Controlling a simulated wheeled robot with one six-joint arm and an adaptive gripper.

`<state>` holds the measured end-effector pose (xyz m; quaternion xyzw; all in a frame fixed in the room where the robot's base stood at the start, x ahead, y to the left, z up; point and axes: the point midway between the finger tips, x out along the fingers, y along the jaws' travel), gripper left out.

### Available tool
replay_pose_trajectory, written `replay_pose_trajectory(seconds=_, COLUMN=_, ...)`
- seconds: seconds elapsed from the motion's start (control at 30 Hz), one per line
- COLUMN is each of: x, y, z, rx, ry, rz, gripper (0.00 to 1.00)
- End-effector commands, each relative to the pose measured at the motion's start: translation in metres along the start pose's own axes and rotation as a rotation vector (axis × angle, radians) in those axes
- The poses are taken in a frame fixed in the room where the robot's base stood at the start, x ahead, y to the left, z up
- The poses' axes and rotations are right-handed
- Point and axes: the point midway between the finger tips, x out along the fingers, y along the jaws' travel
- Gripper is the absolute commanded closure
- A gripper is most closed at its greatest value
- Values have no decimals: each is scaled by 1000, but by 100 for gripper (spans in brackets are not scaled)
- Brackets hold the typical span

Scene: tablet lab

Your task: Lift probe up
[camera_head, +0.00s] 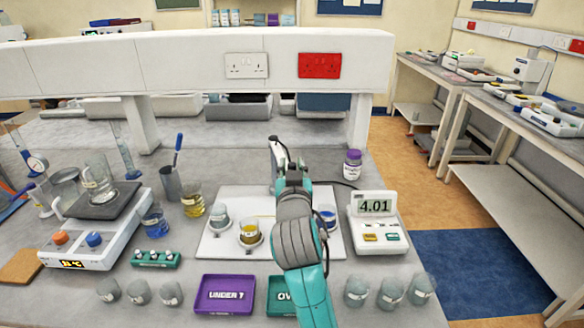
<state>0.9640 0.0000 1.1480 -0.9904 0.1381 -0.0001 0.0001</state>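My teal and grey arm reaches over the white mat (217,247), its end pointing away from the camera. My gripper (283,166) is near the mat's back edge beside a slim grey upright (274,150), which may be the probe's stand. I cannot make out the probe; my arm covers that area. The fingertips are too small and hidden to show whether they are open or shut. The meter (377,224) at the right reads 4.01, and a dark cable (344,184) runs from behind it toward my gripper. Labelled cups with grey (219,218), yellow (249,235) and blue (327,218) contents stand on the mat.
A purple-capped bottle (352,166) stands behind the meter. A purple "UNDER 7" tray (225,294) and a partly covered green tray (279,297) lie in front. Small cups flank them. A hotplate (92,232) and beakers stand left. A white raised shelf (200,62) spans the back.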

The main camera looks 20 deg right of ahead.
Motion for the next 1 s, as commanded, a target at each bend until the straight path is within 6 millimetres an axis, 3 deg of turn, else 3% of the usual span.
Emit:
replay_pose_trajectory(seconds=0.03, x=0, y=0, z=0, rx=0, ry=0, rz=0, gripper=89)
replay_pose_trajectory(seconds=0.1, x=0, y=0, z=0, rx=0, ry=0, rz=0, gripper=100)
replay_pose_trajectory(seconds=0.37, x=0, y=0, z=-3, rx=0, ry=1, rz=0, gripper=100)
replay_pose_trajectory(seconds=0.7, x=0, y=0, z=-62, rx=2, ry=4, rz=0, gripper=100)
replay_pose_trajectory(seconds=1.0, x=0, y=0, z=-80, rx=0, ry=2, rz=0, gripper=100)
